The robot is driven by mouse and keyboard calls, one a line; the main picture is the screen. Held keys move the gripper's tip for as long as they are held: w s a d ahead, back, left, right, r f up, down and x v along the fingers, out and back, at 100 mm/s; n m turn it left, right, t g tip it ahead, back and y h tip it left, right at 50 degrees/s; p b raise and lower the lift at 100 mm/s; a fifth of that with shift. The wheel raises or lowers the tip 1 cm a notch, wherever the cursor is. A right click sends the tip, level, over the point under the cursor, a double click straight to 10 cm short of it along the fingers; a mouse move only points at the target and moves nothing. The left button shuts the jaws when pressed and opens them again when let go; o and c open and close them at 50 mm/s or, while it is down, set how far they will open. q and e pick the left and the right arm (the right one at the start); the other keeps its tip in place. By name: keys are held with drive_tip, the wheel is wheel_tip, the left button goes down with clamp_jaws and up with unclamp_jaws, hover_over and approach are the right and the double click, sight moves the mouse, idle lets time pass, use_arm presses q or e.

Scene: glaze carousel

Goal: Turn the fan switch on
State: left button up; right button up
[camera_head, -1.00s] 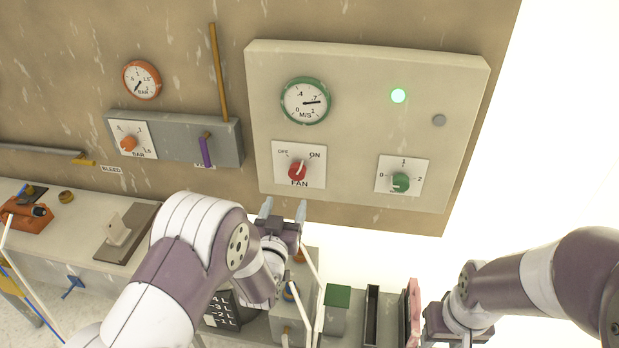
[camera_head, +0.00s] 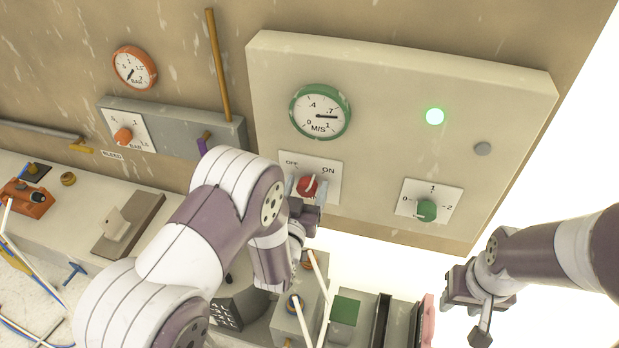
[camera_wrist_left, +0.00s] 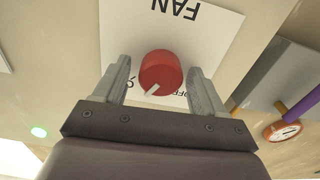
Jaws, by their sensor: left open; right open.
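The fan switch is a red knob (camera_head: 307,187) on a white plate marked OFF, ON and FAN. My left gripper (camera_head: 305,193) is open at the knob, partly covering the plate. In the left wrist view the red knob (camera_wrist_left: 160,72) lies between the two open fingers (camera_wrist_left: 161,78), with a visible gap on each side. That view is upside down, and the knob's white pointer leans to the ON side, away from the OFF print. The FAN label is clear there. My right gripper (camera_head: 480,322) is open and empty at lower right, away from the panel.
The pale panel (camera_head: 385,85) also carries a green-rimmed gauge (camera_head: 320,111), a lit green lamp (camera_head: 435,116) and a green 0-1-2 knob (camera_head: 427,210). An orange knob (camera_head: 123,135) and a purple lever are to the left. A cluttered bench lies below.

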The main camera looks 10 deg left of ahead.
use_arm(q)
drive_tip(key=shift+s, duration=0.1)
drive_tip(key=shift+c, duration=1.2)
drive_tip(key=shift+r, duration=0.1)
drive_tip(key=c, duration=0.7)
drive_tip(key=shift+f+m+b, duration=0.2)
drive_tip(key=shift+m+b, duration=0.3)
drive_tip(key=shift+m, duration=0.1)
drive_tip(key=shift+m+b, duration=0.3)
drive_tip(key=shift+m, duration=0.3)
drive_tip(key=shift+d+m, duration=0.1)
drive_tip(key=shift+m, duration=0.4)
drive_tip(key=shift+r, duration=0.15)
drive_tip(key=shift+c, duration=0.2)
drive_tip(key=o, duration=1)
